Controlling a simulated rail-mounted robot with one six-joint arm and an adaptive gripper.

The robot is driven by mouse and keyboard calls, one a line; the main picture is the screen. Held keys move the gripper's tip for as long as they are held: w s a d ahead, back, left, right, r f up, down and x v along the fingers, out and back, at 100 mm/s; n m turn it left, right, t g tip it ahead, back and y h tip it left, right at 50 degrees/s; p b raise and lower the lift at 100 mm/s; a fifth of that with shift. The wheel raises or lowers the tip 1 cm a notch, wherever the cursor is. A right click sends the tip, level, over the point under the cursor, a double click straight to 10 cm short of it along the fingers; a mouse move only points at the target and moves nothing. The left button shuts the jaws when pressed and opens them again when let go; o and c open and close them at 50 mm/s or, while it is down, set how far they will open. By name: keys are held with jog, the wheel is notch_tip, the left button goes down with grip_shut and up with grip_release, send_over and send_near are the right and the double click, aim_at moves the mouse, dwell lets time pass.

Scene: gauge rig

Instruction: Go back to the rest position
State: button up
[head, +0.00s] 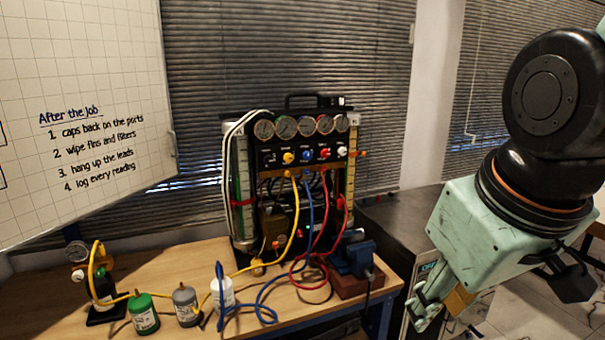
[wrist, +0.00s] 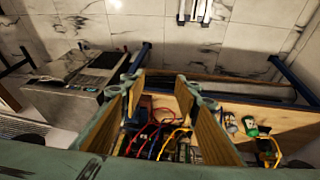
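My gripper (head: 437,300) hangs at the right of the head view, off the right end of the workbench and to the right of the gauge rig. It points down and to the left. In the wrist view the two fingers of my gripper (wrist: 159,82) stand apart with nothing held between them. The gauge rig (head: 305,155) stands upright on the bench, with a row of dials and yellow, blue and red hoses. In the wrist view the hoses show beyond and between the fingers, clear of them.
The wooden bench (head: 185,265) holds a green bottle (head: 143,313), a grey bottle (head: 186,305), a white bottle (head: 222,293) and a blue vise (head: 353,255). A whiteboard (head: 90,70) stands at the left. A dark cabinet (head: 400,225) stands between the bench and my arm.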

jog(key=s+d+r+m, duration=0.1)
jog(key=s+r+m, duration=0.1)
jog(key=s, duration=0.8)
jog(key=shift+s+m, duration=0.25)
jog(key=shift+m, duration=0.35)
